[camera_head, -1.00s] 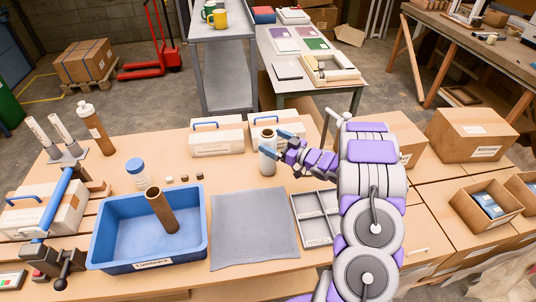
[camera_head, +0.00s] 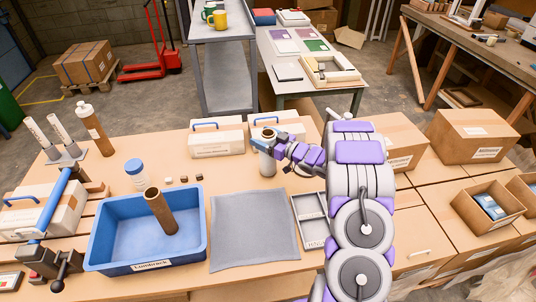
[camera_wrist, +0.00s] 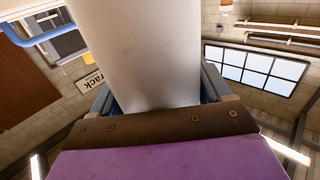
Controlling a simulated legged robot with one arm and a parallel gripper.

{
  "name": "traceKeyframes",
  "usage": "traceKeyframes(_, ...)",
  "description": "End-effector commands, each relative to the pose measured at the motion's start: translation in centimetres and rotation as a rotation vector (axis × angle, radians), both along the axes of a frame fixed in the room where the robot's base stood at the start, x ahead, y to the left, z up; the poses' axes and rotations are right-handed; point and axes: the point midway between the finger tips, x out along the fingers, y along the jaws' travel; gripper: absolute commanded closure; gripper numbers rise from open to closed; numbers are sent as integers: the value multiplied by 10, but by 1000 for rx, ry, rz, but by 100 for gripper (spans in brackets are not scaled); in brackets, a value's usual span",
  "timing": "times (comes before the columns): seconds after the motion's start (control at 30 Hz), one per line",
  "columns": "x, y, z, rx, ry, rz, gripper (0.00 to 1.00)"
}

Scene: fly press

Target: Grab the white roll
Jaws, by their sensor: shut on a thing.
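The white roll (camera_head: 267,164) stands upright on the table, just right of the middle, in front of a white box. Its brown core opening shows at its top. My gripper (camera_head: 263,139) is shut on the upper part of the roll, reaching it from the right. In the wrist view the roll (camera_wrist: 150,50) fills the upper middle, between the two fingers of my gripper (camera_wrist: 160,100). The fingers hide part of the roll's upper side in the head view.
White boxes with blue handles (camera_head: 217,138) stand close behind the roll. A grey mat (camera_head: 254,230) lies in front of it. A blue tub (camera_head: 115,245) holding a brown tube (camera_head: 161,210) is at left. A grey divided tray (camera_head: 312,218) lies right of the mat.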

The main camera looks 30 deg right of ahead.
Motion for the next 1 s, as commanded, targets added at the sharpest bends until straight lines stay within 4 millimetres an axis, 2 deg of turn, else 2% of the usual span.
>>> traceKeyframes(0.07, 0, 0, 0, 0, 0, 0, 44)
traceKeyframes(0.63, 0, 0, 1, 0, -1, 0, 99)
traceKeyframes(1.0, 0, 0, 3, -1, -3, 0, 100)
